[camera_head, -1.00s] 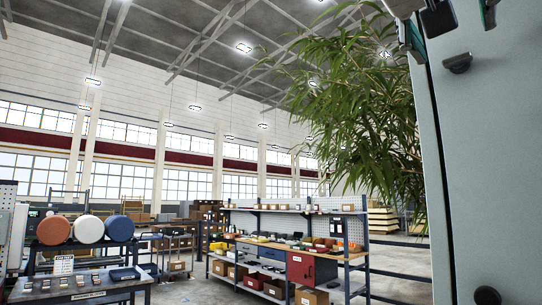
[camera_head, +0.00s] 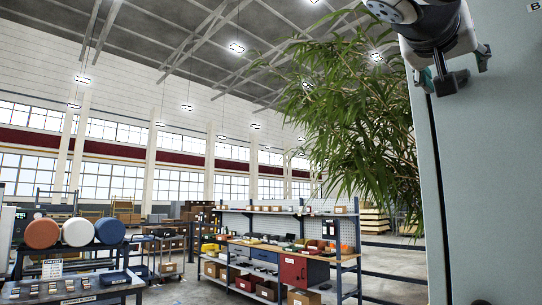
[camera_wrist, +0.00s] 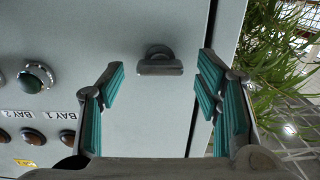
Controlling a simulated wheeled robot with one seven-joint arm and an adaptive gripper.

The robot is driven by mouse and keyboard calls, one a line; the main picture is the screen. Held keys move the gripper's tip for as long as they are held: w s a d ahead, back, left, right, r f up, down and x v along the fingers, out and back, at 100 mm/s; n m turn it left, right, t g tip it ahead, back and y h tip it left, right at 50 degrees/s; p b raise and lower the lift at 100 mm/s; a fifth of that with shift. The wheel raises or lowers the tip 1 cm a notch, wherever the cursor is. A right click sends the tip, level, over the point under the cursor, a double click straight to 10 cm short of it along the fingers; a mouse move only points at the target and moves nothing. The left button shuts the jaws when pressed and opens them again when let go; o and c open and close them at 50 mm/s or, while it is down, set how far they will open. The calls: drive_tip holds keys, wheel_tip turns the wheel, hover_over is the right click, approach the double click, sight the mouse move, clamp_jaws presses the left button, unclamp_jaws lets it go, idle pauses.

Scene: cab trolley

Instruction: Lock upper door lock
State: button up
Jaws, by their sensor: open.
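The upper door lock (camera_wrist: 160,64) is a dark latch with a rounded hub and a straight bar, on the pale grey cabinet door (camera_wrist: 160,115). In the wrist view its bar lies crosswise. My gripper (camera_wrist: 161,84) is open, with a green-padded finger on each side of the lock. The fingers appear apart from the bar, and the jaws hold nothing. In the head view my gripper (camera_head: 454,70) is at the upper right in front of the cabinet door (camera_head: 500,180), and it hides the upper lock. A lower dark lock (camera_head: 481,302) barely shows at the bottom edge.
A leafy plant (camera_head: 360,120) stands close to the left of the cabinet. Bay buttons (camera_wrist: 35,80) sit on the panel beside the door. A workbench with a red cabinet (camera_head: 305,270) and a table with drums (camera_head: 78,232) stand farther left.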

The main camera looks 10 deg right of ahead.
drive_tip(key=shift+x, duration=0.8)
drive_tip(key=shift+c, duration=0.5)
drive_tip(key=c, duration=1.1)
drive_tip(key=shift+o, duration=0.2)
